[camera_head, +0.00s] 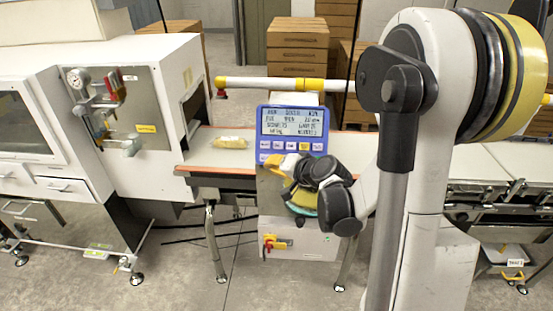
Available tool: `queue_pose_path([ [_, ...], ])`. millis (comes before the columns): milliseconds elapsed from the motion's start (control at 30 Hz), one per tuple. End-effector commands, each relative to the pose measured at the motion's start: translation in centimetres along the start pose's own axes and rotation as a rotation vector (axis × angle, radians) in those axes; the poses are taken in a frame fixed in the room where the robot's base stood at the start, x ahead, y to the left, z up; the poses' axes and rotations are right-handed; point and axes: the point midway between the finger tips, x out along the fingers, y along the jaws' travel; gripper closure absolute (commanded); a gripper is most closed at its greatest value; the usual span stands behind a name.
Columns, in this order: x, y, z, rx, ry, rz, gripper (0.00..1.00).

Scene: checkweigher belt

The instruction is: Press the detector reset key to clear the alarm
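A row of small keys runs along the lower part of the panel, pale ones and one yellow key (304,147). I cannot tell by its label which key is the reset key. My gripper (276,168) is just below and in front of the panel's lower edge, seen partly behind my wrist. Its finger opening is hidden, and contact with the panel cannot be made out.
A yellowish packet (232,142) lies on the belt (205,157) left of the panel. A white machine cabinet (155,100) stands at the left. A white and yellow rail (260,83) crosses behind the panel. Brown boxes (298,45) are stacked at the back. My arm fills the right side.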

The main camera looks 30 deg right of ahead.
Motion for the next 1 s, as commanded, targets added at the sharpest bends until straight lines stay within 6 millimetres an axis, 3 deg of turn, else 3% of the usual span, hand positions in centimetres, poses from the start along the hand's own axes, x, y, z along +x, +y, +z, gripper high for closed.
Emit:
queue_pose_path([
  [167,0.8,0.5,-0.4,0.000,0.000,0.000,1.00],
  [700,6.3,3.5,-3.2,0.000,-0.001,0.000,1.00],
  [1000,7.0,3.8,-3.7,0.000,-0.001,0.000,1.00],
])
